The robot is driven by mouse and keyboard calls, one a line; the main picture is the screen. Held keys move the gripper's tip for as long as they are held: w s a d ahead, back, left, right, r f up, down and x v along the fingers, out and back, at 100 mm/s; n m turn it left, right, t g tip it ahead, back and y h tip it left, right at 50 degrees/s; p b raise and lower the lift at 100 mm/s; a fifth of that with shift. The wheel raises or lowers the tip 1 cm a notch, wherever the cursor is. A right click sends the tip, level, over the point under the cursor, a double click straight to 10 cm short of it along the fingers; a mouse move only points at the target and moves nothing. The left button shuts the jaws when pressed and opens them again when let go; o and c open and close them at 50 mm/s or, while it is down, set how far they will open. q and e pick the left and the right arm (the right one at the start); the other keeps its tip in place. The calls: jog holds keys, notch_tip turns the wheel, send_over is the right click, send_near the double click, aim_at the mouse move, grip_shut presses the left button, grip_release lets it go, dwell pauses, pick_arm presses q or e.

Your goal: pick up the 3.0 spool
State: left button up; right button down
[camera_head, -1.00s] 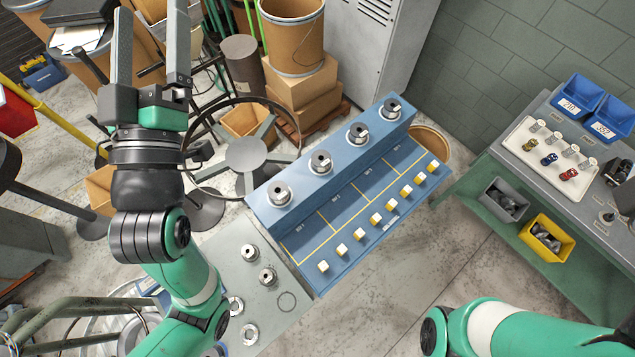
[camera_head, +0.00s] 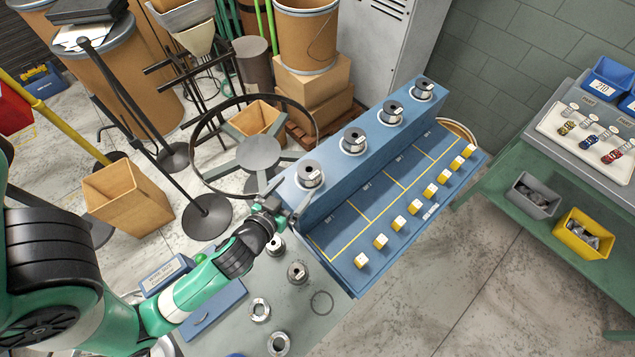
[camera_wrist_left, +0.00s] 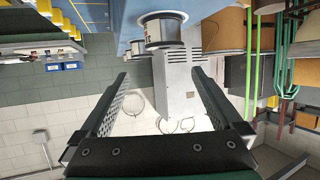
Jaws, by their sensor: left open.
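Several wire spools stand in a row on the blue rack's raised ledge: the nearest spool (camera_head: 310,176), a second spool (camera_head: 353,141), a third spool (camera_head: 390,113) and a far spool (camera_head: 422,88). Their labels are too small to read, so I cannot tell which is the 3.0 spool. My left gripper (camera_head: 284,203) is open and empty, beside the ledge's near end, close to the nearest spool. In the left wrist view, a spool (camera_wrist_left: 165,32) with a white label lies beyond the open fingertips (camera_wrist_left: 160,74), apart from them. My right gripper is out of view.
The blue rack (camera_head: 335,218) has yellow-outlined bays and a row of yellow-and-white blocks along its front. A round metal frame (camera_head: 258,152) stands behind. A green workbench (camera_head: 510,172) is at right.

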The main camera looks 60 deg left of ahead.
aim_at(305, 176)
pick_arm(q)
jog(key=shift+s+a+f, duration=0.1)
jog(key=shift+s+f, duration=0.1)
jog(key=shift+f, duration=0.3)
jog(key=shift+s+f, duration=0.15)
jog(key=shift+f, duration=0.3)
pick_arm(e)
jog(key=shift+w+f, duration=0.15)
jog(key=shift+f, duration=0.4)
pick_arm(q)
jog(key=shift+w+a+f, duration=0.1)
jog(key=shift+w+a, duration=0.2)
jog(key=x, duration=0.4)
jog(key=shift+w+a+f, duration=0.1)
jog(key=shift+w+a, duration=0.1)
jog(key=shift+w, duration=0.05)
jog(key=shift+b+x, duration=0.45)
jog(key=shift+x, duration=2.6)
jog(key=shift+s+f, duration=0.15)
jog(key=shift+f, duration=0.05)
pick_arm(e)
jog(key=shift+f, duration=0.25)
pick_arm(q)
jog(key=shift+c, duration=0.3)
grip_shut()
